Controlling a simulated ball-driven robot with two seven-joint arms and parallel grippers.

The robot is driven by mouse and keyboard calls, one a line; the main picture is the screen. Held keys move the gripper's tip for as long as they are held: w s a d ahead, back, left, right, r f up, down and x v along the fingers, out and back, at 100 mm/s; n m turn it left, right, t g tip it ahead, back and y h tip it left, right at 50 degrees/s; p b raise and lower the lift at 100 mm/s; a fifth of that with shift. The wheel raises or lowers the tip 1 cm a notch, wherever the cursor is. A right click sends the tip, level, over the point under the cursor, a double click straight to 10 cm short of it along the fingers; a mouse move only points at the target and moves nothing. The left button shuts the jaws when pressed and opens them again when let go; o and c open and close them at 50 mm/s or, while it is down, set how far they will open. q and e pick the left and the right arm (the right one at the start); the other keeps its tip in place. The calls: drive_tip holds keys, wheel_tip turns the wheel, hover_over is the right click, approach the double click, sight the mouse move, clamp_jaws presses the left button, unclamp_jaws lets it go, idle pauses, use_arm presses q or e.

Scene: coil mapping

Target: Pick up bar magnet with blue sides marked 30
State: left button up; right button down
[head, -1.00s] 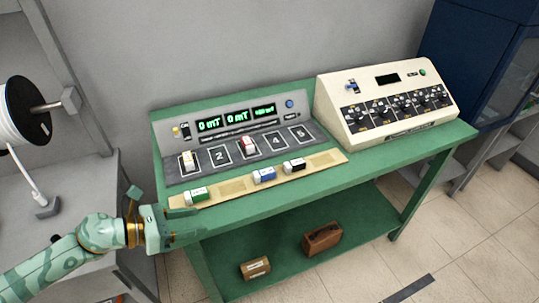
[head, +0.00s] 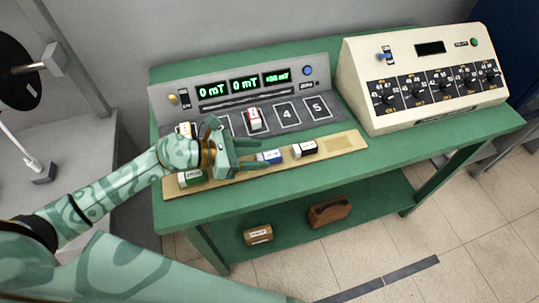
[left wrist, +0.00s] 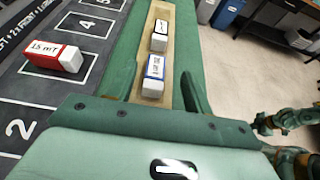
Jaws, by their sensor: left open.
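The bar magnet with blue sides (head: 270,157) lies on the tan strip along the table's front, its white top up. In the left wrist view the blue magnet (left wrist: 153,77) has a printed label too small to read surely. My left gripper (head: 256,155) is open, its fingers pointing right along the strip at the blue magnet. In the left wrist view my left gripper (left wrist: 159,78) has one finger on each side of the magnet's near part, with gaps showing. A patterned arm, probably my right, shows at that view's right edge; its jaws are unclear.
A green magnet (head: 191,178) and a black one (head: 305,149) lie on the same strip (head: 345,143). A cream dial box (head: 370,65) stands at the right. The strip's right end is free.

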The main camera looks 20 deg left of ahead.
sight(275, 154)
use_arm(q)
drive_tip(key=x, duration=0.6)
drive_tip(key=shift+w+a+f+b, duration=0.1)
drive_tip(key=shift+w+f+b, duration=0.1)
drive_tip(key=shift+f+b, duration=0.2)
drive_tip(key=shift+a, duration=0.1)
drive_tip(key=shift+c, duration=0.3)
drive_tip(key=c, duration=1)
clamp_jaws()
drive_tip(key=shift+r, duration=0.15)
